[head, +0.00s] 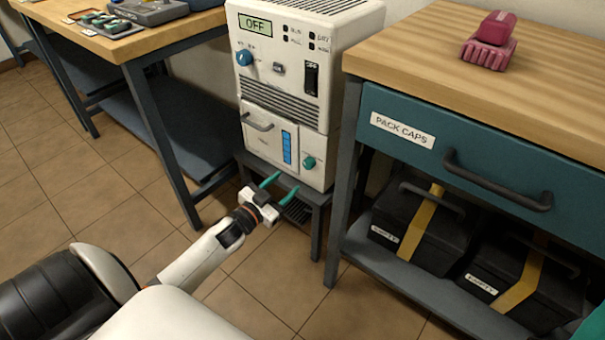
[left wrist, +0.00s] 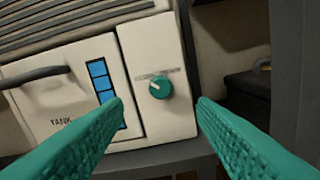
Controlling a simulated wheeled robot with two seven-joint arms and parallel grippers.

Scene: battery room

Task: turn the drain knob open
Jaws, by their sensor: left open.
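The drain knob is a small round teal knob (head: 309,163) with a white pointer mark, low on the right of the white machine's front (head: 285,105). In the left wrist view the knob (left wrist: 160,88) lies between and beyond my finger tips, and its pointer tilts up to the left. My left gripper (head: 282,186) is open with teal fingers, just in front of and below the knob in the head view. The fingers also show in the left wrist view (left wrist: 160,105), apart from the knob with nothing between them. My right gripper is not in view.
A tank panel with a handle (head: 258,122) and blue level strip is left of the knob. A workbench with a drawer (head: 450,150) and black boxes (head: 410,225) stands close on the right. Another table (head: 150,40) is left.

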